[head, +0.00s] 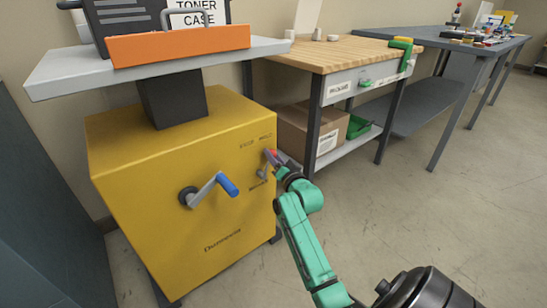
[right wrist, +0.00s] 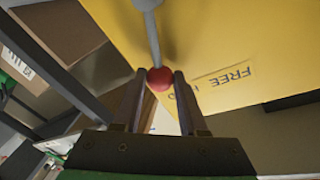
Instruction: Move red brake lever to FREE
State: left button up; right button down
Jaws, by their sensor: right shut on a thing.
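The red brake lever is on the yellow cabinet (head: 150,175), near its right edge. Its red knob (right wrist: 159,79) and grey rod (right wrist: 152,30) show clearly in the right wrist view. In the head view the knob (head: 272,153) is small and partly covered by my gripper. My right gripper (right wrist: 162,76) is shut on the knob, with one finger on each side; it also shows in the head view (head: 280,168). The printed word FREE (right wrist: 235,76) is beside the right finger in the wrist view. I cannot tell exactly where the lever points. My left gripper is not in view.
A crank with a blue handle (head: 228,185) sticks out of the cabinet front, left of the lever. A grey platform (head: 60,78) on top bears an orange tray (head: 180,45). A wooden-topped bench (head: 335,53) stands behind right. The floor at right is clear.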

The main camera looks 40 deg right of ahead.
jog(key=shift+a+f, duration=0.1)
jog(key=a+n+p, duration=0.2)
jog(key=n, duration=0.1)
jog(key=a+n+t+p, duration=0.1)
jog(key=n, duration=0.1)
jog(key=shift+a+r, duration=0.3)
jog(key=shift+a+f+n+t, duration=0.1)
jog(key=shift+a+n+t, duration=0.2)
jog(key=shift+a+n, duration=0.6)
jog(key=shift+a+f+n, duration=0.2)
jog(key=shift+n, duration=0.8)
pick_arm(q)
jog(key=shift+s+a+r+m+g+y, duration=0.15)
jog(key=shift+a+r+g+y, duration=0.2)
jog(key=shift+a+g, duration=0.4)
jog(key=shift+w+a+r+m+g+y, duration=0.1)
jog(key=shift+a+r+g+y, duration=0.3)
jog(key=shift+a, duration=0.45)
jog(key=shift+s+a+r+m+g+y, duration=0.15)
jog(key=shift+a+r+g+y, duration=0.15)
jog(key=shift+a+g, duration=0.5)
pick_arm(e)
jog(key=shift+a+f+n+t+y, duration=0.2)
jog(key=shift+a+n+t+y, duration=0.3)
jog(key=shift+n, duration=0.5)
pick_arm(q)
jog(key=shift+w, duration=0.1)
pick_arm(e)
jog(key=shift+a, duration=0.1)
